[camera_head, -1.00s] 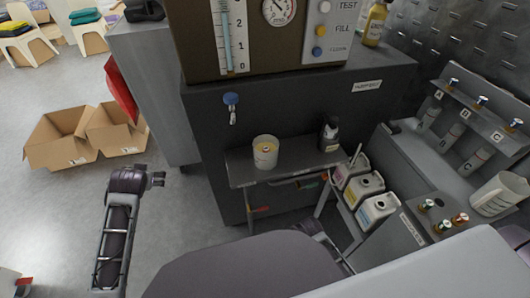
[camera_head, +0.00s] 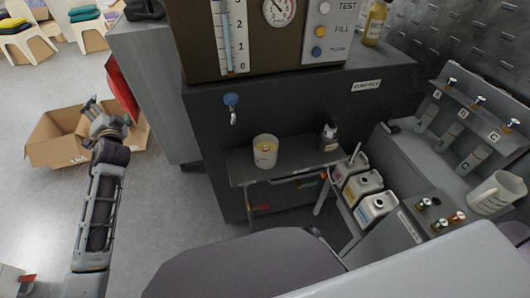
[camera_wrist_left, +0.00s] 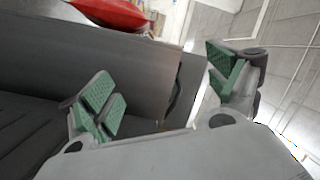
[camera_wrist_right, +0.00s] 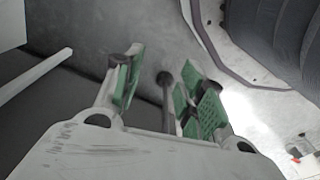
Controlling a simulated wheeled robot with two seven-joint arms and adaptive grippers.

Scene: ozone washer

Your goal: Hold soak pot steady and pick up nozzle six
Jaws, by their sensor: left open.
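Which piece is nozzle six I cannot tell. My left gripper (camera_head: 89,103) is at the left, before the cardboard boxes and well apart from the pot. Its green-padded fingers are open and empty in the left wrist view (camera_wrist_left: 165,85). My right gripper (camera_wrist_right: 160,85) has its fingers apart and nothing between them.
A dark bottle (camera_head: 328,136) stands on the shelf's right end. Several white labelled jugs (camera_head: 362,187) sit to its lower right. A blue-handled tap (camera_head: 232,103) hangs above the shelf. A white jug (camera_head: 497,193) is far right. Open floor lies left of the cabinet.

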